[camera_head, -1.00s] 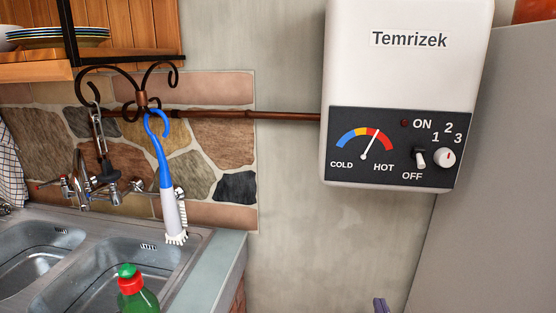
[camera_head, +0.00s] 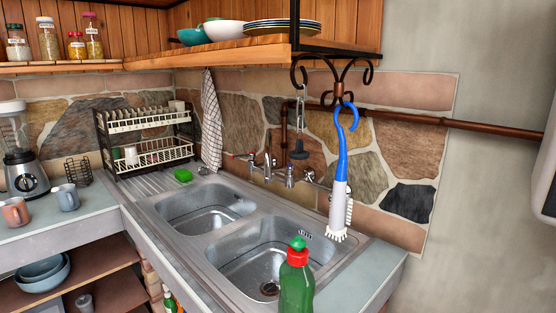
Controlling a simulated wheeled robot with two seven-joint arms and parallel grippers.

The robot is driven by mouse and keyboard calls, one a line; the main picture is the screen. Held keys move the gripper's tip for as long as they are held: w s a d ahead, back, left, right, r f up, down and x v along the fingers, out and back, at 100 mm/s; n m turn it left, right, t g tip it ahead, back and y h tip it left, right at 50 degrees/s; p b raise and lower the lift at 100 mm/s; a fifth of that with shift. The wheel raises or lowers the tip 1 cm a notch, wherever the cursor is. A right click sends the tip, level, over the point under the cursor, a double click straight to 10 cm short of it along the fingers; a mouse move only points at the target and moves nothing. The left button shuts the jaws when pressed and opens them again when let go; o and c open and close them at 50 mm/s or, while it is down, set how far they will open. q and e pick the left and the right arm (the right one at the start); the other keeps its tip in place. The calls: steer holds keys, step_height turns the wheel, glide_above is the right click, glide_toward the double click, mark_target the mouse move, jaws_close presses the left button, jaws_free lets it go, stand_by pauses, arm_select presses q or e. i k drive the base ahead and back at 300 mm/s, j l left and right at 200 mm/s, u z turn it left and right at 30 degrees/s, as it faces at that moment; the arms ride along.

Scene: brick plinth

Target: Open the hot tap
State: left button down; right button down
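The metal taps (camera_head: 268,168) are mounted on the stone wall behind the double sink (camera_head: 228,231), in the middle of the head view. A small red-marked handle (camera_head: 239,156) shows at their left end. The handles are too small to tell whether any tap is open, and I see no running water. Neither of my grippers is in view.
A green bottle (camera_head: 296,287) with a red neck stands in front of the right basin. A dish rack (camera_head: 150,148) stands left. The white heater (camera_head: 540,190) is cut off at right.

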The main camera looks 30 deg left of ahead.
mark_target(251, 155)
steer(key=u, duration=1.1)
steer(key=i+j, duration=0.3)
steer(key=i+j+z, duration=0.1)
steer(key=i+j, duration=0.2)
steer(key=j, duration=0.2)
steer(key=i+j, duration=0.25)
steer(key=j, duration=0.15)
steer(key=i+j+z, duration=0.1)
steer(key=i+j, duration=0.2)
steer(key=j, duration=0.1)
